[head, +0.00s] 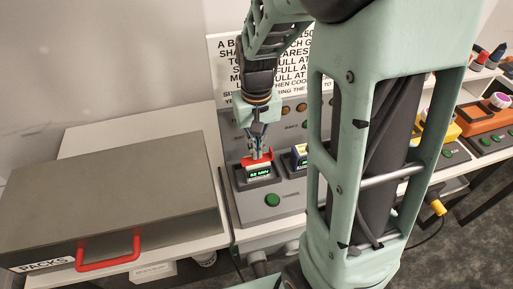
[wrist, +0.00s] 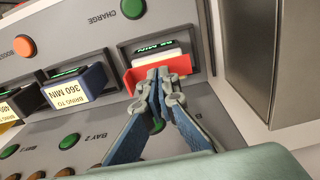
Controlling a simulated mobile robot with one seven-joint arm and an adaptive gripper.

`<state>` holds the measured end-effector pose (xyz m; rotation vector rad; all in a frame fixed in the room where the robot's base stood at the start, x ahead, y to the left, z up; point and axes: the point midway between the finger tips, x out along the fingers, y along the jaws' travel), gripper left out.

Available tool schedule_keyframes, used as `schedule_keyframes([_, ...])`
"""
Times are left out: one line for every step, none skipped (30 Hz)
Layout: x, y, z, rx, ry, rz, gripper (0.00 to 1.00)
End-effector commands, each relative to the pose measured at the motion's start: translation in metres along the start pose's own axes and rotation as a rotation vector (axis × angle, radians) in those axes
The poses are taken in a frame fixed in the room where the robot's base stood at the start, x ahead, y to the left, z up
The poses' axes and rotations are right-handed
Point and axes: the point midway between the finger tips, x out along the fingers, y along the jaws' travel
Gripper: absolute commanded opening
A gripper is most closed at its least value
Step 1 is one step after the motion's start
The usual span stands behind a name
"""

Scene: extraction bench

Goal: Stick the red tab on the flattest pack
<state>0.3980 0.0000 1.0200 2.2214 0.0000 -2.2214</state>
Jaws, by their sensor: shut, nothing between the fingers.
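A red piece (head: 262,158) sits at the front of the left bay of the grey charging panel in the head view. In the wrist view this red piece (wrist: 184,66) spans the bay mouth, with a pale top behind it; I cannot tell whether it is a pack's front or a separate tab. My gripper (head: 258,153) is shut and empty, its fingertips (wrist: 164,76) against or just before the red piece, hiding its middle. A blue pack (wrist: 86,83) labelled "BRING TO 360 MIN" sits in the neighbouring bay.
A green-lit display (head: 260,173) reads some minutes, its first digit unclear. A green button (head: 272,200) is below. A grey case (head: 120,190) marked PACKS, with a red handle (head: 108,250), lies left. My arm hides the middle bench; orange equipment (head: 488,118) stands right.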

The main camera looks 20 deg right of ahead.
Motion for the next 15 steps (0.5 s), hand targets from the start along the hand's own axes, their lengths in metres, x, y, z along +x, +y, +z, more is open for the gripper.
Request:
schedule_keyframes([0.0015,0.0000,0.0001,0.000,0.000,0.000,0.00])
schedule_keyframes([0.0019,0.0000,0.0001,0.000,0.000,0.000,0.00])
schedule_keyframes([0.0025,0.0000,0.0001,0.000,0.000,0.000,0.00])
schedule_keyframes([0.0029,0.0000,0.0001,0.000,0.000,0.000,0.00])
schedule_keyframes([0.0033,0.0000,0.0001,0.000,0.000,0.000,0.00])
schedule_keyframes([0.0039,0.0000,0.0001,0.000,0.000,0.000,0.00])
schedule_keyframes([0.0043,0.0000,0.0001,0.000,0.000,0.000,0.00])
schedule_keyframes([0.0047,0.0000,0.0001,0.000,0.000,0.000,0.00])
schedule_keyframes([0.0053,0.0000,0.0001,0.000,0.000,0.000,0.00])
schedule_keyframes([0.0057,0.0000,0.0001,0.000,0.000,0.000,0.00])
schedule_keyframes([0.0061,0.0000,0.0001,0.000,0.000,0.000,0.00])
schedule_keyframes([0.0067,0.0000,0.0001,0.000,0.000,0.000,0.00])
schedule_keyframes([0.0071,0.0000,0.0001,0.000,0.000,0.000,0.00])
schedule_keyframes([0.0076,0.0000,0.0001,0.000,0.000,0.000,0.00])
schedule_keyframes([0.0081,0.0000,0.0001,0.000,0.000,0.000,0.00])
